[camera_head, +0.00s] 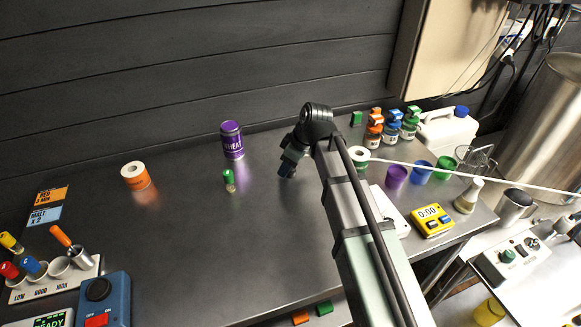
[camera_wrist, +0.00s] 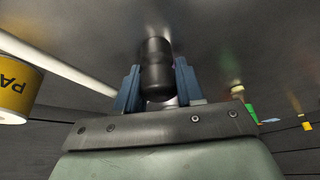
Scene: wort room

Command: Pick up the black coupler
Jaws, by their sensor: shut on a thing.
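The black coupler (camera_wrist: 155,68) is a dark, rounded cylinder in the wrist view. It sits between the two blue fingers of my gripper (camera_wrist: 157,84), which are shut on it. In the head view my gripper (camera_head: 287,168) is low over the dark worktop, right of the purple can. The coupler cannot be made out there. I cannot tell whether it touches the worktop.
A purple can (camera_head: 232,140) and a small green-topped piece (camera_head: 228,179) stand left of my gripper. Cups, bottles and a yellow timer (camera_head: 432,221) crowd the right side. The worktop's middle is clear.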

